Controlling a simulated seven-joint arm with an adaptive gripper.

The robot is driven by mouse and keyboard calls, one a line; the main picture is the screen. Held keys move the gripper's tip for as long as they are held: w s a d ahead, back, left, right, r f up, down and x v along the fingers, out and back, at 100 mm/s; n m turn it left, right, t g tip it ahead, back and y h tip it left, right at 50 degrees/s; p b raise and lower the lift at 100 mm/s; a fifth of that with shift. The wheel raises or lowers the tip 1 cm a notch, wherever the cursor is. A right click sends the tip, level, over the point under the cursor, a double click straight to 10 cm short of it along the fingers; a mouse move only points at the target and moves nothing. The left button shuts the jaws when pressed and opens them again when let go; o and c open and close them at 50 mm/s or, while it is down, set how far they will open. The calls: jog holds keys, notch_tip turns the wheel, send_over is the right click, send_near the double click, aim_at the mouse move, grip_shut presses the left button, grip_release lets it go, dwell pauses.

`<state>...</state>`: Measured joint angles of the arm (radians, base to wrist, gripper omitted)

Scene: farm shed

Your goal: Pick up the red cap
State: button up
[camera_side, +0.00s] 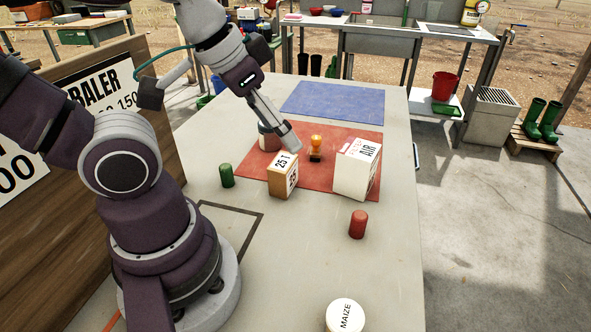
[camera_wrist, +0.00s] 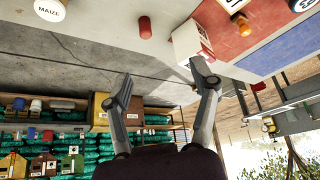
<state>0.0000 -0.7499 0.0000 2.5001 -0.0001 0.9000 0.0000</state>
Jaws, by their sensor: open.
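The red cap (camera_side: 358,223) is a small red upright cylinder on the pale table, in front of the white AIR box. It also shows in the wrist view (camera_wrist: 146,27), near the top edge, beyond my fingertips. My gripper (camera_side: 284,134) is above the red mat, behind and left of the cap and well apart from it. In the wrist view my gripper (camera_wrist: 163,80) has its two fingers spread wide with nothing between them.
The white AIR box (camera_side: 350,174), a tan box marked 25 (camera_side: 276,181) and an orange-topped stamp (camera_side: 316,148) are on the red mat (camera_side: 252,176). A green cap (camera_side: 227,175) stands left. A MAIZE jar (camera_side: 344,318) is at the front. Bare table surrounds the red cap.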

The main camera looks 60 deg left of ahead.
jog(key=n+g+h, duration=0.2)
jog(key=n+h, duration=1.1)
jog(key=n, duration=0.8)
send_near(360, 215)
jog(key=w+d+r, duration=0.2)
jog(key=d+r, duration=0.2)
jog(key=f, duration=0.6)
jog(key=shift+s+d+f, duration=0.25)
jog(key=shift+d+f, duration=0.05)
jog(key=shift+f, duration=0.1)
jog(key=x, duration=0.4)
jog(key=shift+d+f, duration=0.1)
jog(key=shift+d, duration=0.25)
jog(key=c, duration=0.9)
